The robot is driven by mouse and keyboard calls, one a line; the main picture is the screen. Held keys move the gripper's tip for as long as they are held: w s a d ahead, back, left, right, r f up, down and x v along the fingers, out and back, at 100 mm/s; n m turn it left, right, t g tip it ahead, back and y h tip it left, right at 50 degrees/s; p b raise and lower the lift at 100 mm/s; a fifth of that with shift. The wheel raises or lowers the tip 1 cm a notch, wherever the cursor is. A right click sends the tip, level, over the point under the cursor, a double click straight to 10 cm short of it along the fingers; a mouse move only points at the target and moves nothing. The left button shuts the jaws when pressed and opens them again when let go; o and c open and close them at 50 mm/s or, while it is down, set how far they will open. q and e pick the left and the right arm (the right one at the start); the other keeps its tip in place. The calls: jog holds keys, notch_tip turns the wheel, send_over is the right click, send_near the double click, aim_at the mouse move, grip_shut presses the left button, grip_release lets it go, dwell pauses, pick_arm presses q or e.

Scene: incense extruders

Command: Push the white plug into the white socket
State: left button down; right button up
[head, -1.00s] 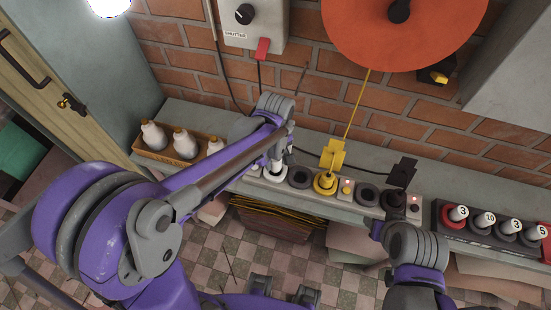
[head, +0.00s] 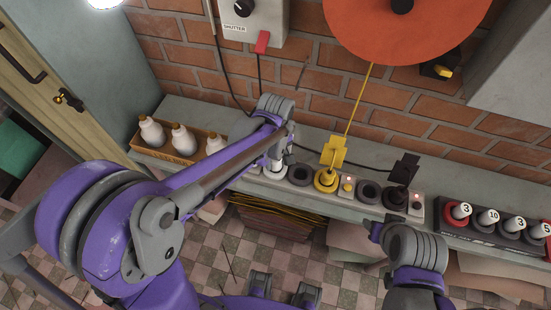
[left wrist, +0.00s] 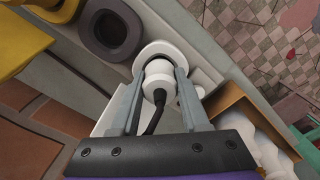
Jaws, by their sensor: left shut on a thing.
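My left gripper (head: 279,153) is at the white socket (head: 274,172) on the grey strip along the ledge. In the left wrist view its two fingers (left wrist: 160,82) are shut on the white plug (left wrist: 159,70), and a black cable (left wrist: 152,122) runs back from it. The white socket's ring (left wrist: 157,48) shows just beyond the plug, which is lined up over it; I cannot tell how deep the plug sits. In the head view the plug is mostly hidden by my arm. My right gripper (head: 376,232) is at the lower right, its jaws unclear.
Right of the white socket are an empty dark socket (head: 300,175), a yellow plug (head: 333,152) in a yellow socket, another dark socket (head: 369,193) and a black plug (head: 404,170). A wooden box of white bottles (head: 183,138) stands left. Numbered weights (head: 486,215) stand right.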

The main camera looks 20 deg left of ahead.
pick_arm(q)
jog(key=shift+f, duration=0.15)
jog(key=shift+c, duration=1.6)
grip_release()
notch_tip(320, 180, up, 11)
jog(key=shift+f+p, duration=0.1)
jog(key=shift+p, duration=0.3)
jog(key=s+a+f+m+t, duration=0.2)
jog(key=s+a+m, duration=0.1)
jog(key=s, duration=0.4)
jog(key=s+a+f+m+t, duration=0.2)
jog(key=s+a+m+t, duration=0.1)
jog(key=s+m, duration=0.2)
jog(key=shift+s+a+m, duration=0.3)
jog(key=shift+s, duration=0.7)
